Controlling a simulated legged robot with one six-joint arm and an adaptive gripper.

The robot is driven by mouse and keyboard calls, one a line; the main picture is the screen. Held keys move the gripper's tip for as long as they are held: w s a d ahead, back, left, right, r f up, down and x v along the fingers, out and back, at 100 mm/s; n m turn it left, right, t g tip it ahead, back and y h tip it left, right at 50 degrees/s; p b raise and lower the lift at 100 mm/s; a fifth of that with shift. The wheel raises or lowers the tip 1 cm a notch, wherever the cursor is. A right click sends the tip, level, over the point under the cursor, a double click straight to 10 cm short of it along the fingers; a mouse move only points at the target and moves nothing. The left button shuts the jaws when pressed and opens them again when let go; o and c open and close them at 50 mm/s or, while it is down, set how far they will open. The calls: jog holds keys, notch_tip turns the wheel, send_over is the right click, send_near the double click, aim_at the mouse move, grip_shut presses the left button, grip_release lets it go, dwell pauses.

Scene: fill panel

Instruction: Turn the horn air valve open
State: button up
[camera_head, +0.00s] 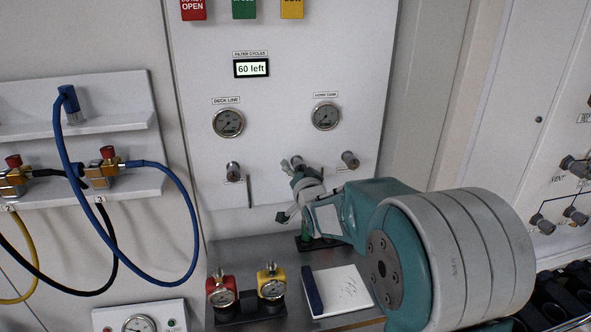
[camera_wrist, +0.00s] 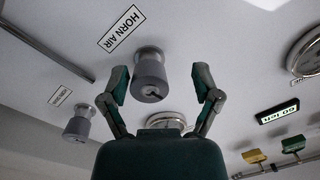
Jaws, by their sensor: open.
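The horn air valve is a grey round knob (camera_wrist: 150,72) beside the HORN AIR label in the wrist view, where the panel appears upside down. A small dark mark shows on its face. My gripper (camera_wrist: 162,84) is open, with one finger on each side of the knob in that view. I see gaps between both fingers and the knob, and the gripper looks empty. In the head view my gripper (camera_head: 298,186) is at the middle of the valve row, largely covering the knob there. How deep the fingers reach around the knob I cannot tell.
Another knob (camera_head: 350,160) sits close to the right, and one (camera_head: 233,171) to the left. The horn tank gauge (camera_head: 326,116) is above. Below, a shelf holds a red valve (camera_head: 221,291), a yellow valve (camera_head: 271,283) and a notepad (camera_head: 343,291). Blue hoses hang left.

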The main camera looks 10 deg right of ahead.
jog(key=shift+w+d, duration=0.2)
jog(key=shift+d, duration=0.8)
jog(key=c, duration=0.5)
jog(key=shift+a, duration=0.25)
jog(key=c, duration=0.6)
jog(key=shift+a, duration=0.25)
grip_shut()
jog(key=shift+d+f, duration=0.1)
jog(key=shift+d, duration=0.05)
